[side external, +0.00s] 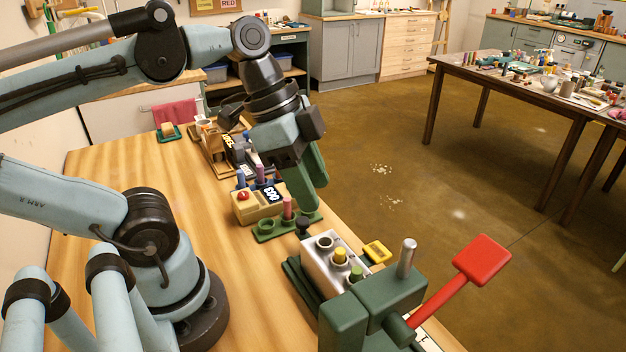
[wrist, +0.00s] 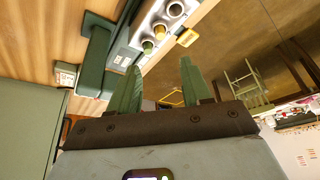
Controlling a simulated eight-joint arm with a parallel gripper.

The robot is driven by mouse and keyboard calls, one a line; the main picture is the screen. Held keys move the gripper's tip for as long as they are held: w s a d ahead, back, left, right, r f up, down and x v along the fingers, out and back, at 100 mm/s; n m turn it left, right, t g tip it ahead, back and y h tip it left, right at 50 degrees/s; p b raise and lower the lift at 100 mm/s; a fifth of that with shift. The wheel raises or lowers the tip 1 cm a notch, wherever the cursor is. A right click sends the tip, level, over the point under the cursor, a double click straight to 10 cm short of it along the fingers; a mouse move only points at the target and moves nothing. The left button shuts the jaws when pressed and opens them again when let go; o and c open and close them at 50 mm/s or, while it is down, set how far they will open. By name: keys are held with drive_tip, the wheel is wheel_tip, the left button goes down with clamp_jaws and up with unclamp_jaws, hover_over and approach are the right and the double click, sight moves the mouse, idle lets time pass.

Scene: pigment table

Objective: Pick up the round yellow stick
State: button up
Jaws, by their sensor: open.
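The round yellow stick (side external: 340,255) stands upright in the middle hole of a silver block (side external: 318,264) in the side view, with only its top showing. A green stick (side external: 356,273) stands in the hole nearer the camera, and the far hole looks empty. My gripper (side external: 313,205) is above the table, up and to the left of the block in the side view, clear of the yellow stick. Its two green fingers (wrist: 158,75) are apart with nothing between them.
A yellow square piece (side external: 377,251) lies beside the block. A green press with a red lever (side external: 482,260) stands in front.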

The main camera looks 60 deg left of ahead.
hover_over(338, 251)
drive_tip(key=s+a, duration=0.2)
drive_tip(key=f, duration=0.5)
drive_tip(key=shift+w+d+f, duration=0.15)
drive_tip(key=shift+w+f, duration=0.05)
drive_tip(key=shift+a+x, duration=0.2)
drive_tip(key=shift+x, duration=2.85)
drive_tip(key=shift+s, duration=0.2)
clamp_jaws()
